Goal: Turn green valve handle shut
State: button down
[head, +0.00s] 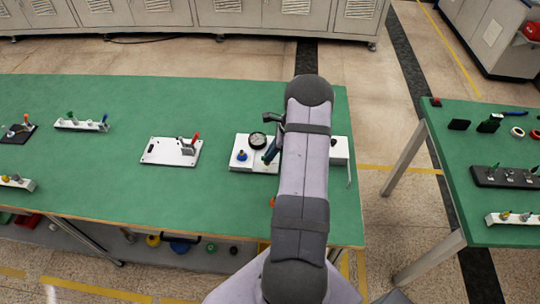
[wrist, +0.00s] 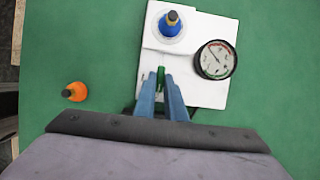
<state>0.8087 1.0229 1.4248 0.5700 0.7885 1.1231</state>
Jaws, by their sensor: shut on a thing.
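The green valve handle (wrist: 161,76) shows as a small green piece between the blue fingers of my gripper (wrist: 161,82) in the wrist view. My gripper is shut on it, and the fingers hide most of it. The handle is over a white panel (wrist: 202,96), which also carries a blue knob (wrist: 170,24) and a round gauge (wrist: 215,60). In the head view my gripper (head: 270,155) is low over the same panel (head: 264,167), beside the gauge (head: 257,140). My arm covers the panel's middle, and the handle cannot be made out there.
An orange knob-like piece (wrist: 74,92) stands on the green table (wrist: 90,40) apart from the panel. A white plate with a red-tipped clamp (head: 170,152) lies to the left. Bare green table lies between. A second green table (head: 450,150) with several parts stands right, across a gap.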

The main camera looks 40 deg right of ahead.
jog(key=c, duration=1.8)
grip_release()
jog(key=shift+b+v, duration=1.25)
jog(key=shift+v, duration=2.45)
